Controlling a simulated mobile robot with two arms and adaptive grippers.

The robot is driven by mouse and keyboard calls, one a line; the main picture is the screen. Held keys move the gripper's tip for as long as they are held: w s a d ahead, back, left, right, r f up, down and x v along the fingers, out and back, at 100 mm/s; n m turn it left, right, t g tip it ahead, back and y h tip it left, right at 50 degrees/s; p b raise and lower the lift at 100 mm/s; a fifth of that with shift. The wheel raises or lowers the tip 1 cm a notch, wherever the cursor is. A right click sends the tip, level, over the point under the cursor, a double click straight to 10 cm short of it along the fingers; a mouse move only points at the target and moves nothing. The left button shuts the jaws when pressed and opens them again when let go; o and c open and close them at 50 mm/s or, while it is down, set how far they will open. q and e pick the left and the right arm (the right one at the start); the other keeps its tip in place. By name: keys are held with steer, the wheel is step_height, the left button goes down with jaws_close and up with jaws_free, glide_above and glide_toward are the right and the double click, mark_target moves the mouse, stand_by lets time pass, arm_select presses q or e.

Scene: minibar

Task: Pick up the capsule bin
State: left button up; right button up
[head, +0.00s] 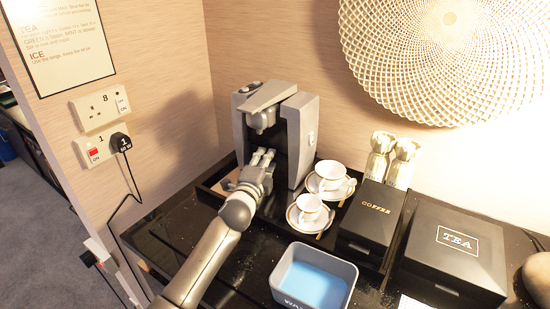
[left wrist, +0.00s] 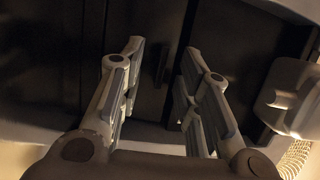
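The coffee machine (head: 301,130), grey with a dark front, stands in the corner at the back of the counter. My left gripper (head: 263,157) is in front of its dark recess, below the spout. In the left wrist view my left gripper (left wrist: 162,75) is open, with a narrow dark upright ridge (left wrist: 162,62) on the dark front between its fingers. Nothing is gripped. No part is clearly recognisable as the capsule bin; the arm hides part of the machine's lower front. My right gripper is not in view.
A grey tub (head: 313,279) with a blue inside stands at the front. Two cups on saucers (head: 311,205) (head: 331,176) are right of the gripper. A black coffee box (head: 372,215) and tea box (head: 455,250) stand further right. The wall is close on the left.

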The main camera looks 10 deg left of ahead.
arm_select(q)
jaws_close()
steer(key=shift+r, duration=0.15)
stand_by(0.6)
